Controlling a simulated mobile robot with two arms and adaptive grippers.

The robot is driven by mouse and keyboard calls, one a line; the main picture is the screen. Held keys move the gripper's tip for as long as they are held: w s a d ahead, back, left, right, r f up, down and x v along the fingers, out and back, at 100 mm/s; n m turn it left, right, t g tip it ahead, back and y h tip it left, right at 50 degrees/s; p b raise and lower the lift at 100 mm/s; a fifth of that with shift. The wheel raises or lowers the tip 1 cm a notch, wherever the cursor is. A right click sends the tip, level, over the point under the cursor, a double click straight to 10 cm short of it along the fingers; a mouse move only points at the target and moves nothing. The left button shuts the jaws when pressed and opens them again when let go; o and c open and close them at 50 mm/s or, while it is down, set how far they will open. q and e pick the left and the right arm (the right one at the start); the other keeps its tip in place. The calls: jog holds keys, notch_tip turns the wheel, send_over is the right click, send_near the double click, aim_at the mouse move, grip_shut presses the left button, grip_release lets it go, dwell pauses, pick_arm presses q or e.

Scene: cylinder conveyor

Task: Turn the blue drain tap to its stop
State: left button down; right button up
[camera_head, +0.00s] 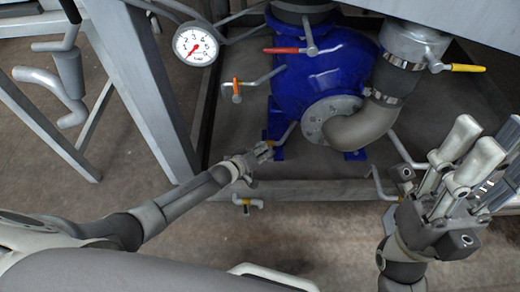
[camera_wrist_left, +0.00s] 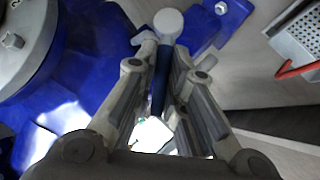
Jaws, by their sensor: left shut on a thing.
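The blue drain tap (camera_wrist_left: 161,82) shows in the left wrist view as a dark blue lever between my left fingers, with a pale round end (camera_wrist_left: 168,22) beyond them. My left gripper (camera_head: 265,150) is shut on it, low beside the blue pump body (camera_head: 318,72). The wrist view shows both left fingers (camera_wrist_left: 160,90) on either side of the lever. In the head view the fingers hide most of the tap, and its angle to the stop cannot be told. My right gripper (camera_head: 485,150) is raised at the right, its fingers apart and empty.
A grey elbow pipe (camera_head: 362,128) leaves the pump's flange. A red lever (camera_head: 285,50), an orange-handled tap (camera_head: 236,90) and a yellow lever (camera_head: 467,68) are nearby. A gauge (camera_head: 196,44) hangs upper left. A grey frame beam (camera_head: 320,191) runs below the pump.

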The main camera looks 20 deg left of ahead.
pick_arm(q)
jog(key=shift+d+r+m+g+y+p, duration=0.35)
jog(key=shift+y+p, duration=0.15)
jog(key=shift+p, duration=0.6)
jog(key=shift+w+d+y+p, duration=0.1)
jog(key=shift+d+y+p, duration=0.15)
jog(key=shift+p, duration=0.3)
jog(key=shift+w+d+r+m+g+y+p, duration=0.15)
jog(key=shift+d+m+g+y+p, duration=0.2)
jog(key=shift+m+g+y+p, duration=0.25)
jog(key=shift+d+y, duration=0.2)
jog(key=shift+y, duration=0.25)
jog(key=shift+d+m, duration=0.1)
jog(key=shift+m, duration=0.15)
jog(key=shift+w+d+y, duration=0.1)
jog(key=shift+d+y, duration=0.1)
jog(key=shift+y, duration=0.3)
jog(key=shift+d+m+g+y, duration=0.2)
jog(key=shift+m+g+y, duration=0.05)
jog(key=shift+m+y, duration=0.15)
pick_arm(e)
jog(key=w+a+f+g+h, duration=0.1)
jog(key=w+f+g+h, duration=0.2)
jog(key=w+f+g, duration=0.9)
jog(key=w, duration=0.3)
jog(key=shift+f+n+h, duration=0.15)
jog(key=shift+n+h, duration=0.15)
